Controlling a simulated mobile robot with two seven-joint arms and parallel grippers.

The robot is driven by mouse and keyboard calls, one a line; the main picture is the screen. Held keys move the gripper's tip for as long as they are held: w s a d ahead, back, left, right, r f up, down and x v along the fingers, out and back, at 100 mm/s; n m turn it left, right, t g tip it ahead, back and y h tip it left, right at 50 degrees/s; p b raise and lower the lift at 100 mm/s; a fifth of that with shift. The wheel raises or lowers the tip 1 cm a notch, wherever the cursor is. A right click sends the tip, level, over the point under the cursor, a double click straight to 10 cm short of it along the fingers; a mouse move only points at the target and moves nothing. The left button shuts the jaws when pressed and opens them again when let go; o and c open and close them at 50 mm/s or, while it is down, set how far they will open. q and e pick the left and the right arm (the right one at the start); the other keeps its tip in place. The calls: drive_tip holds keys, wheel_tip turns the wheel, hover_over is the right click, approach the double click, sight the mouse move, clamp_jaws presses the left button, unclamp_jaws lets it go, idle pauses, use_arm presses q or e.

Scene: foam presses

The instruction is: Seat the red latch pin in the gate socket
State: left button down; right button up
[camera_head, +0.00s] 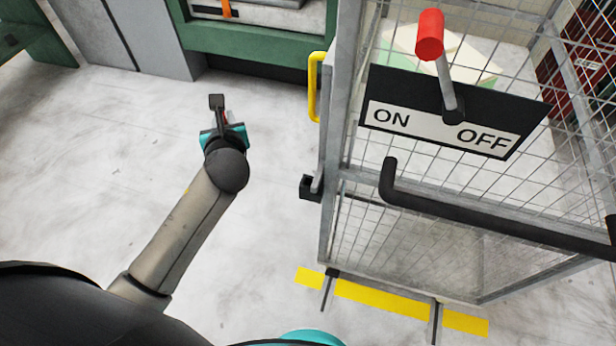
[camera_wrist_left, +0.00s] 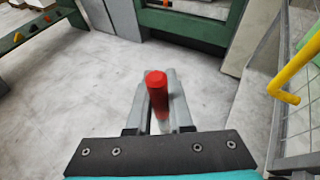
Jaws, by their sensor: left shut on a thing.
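My left gripper (camera_head: 217,104) is shut on the red latch pin, which stands up between the fingers in the left wrist view (camera_wrist_left: 157,92). In the head view, only a sliver of the red pin (camera_head: 227,117) shows beside the gripper. The gripper is held over open floor, left of the mesh cage and apart from it. A small black bracket (camera_head: 311,188) sits low on the cage's left post; it may be the gate socket, but I cannot tell for sure. My right gripper is not in view.
The mesh cage (camera_head: 327,150) has a yellow handle (camera_head: 313,88), also in the left wrist view (camera_wrist_left: 290,78). A red-knobbed lever (camera_head: 430,35) stands over the ON/OFF plate (camera_head: 440,128), and a black bar (camera_head: 480,216) juts out below. Green machinery (camera_head: 240,42) stands behind. The floor between is clear.

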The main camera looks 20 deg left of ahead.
use_arm(q)
drive_tip(key=d+b, duration=0.2)
drive_tip(key=d, duration=1.5)
wheel_tip(320, 180, down, 7)
drive_tip(key=b, duration=0.3)
drive_tip(key=shift+s+d, duration=0.25)
drive_tip(key=shift+s, duration=0.05)
drive_tip(key=c, duration=1.1)
unclamp_jaws()
drive_tip(key=shift+f, duration=0.15)
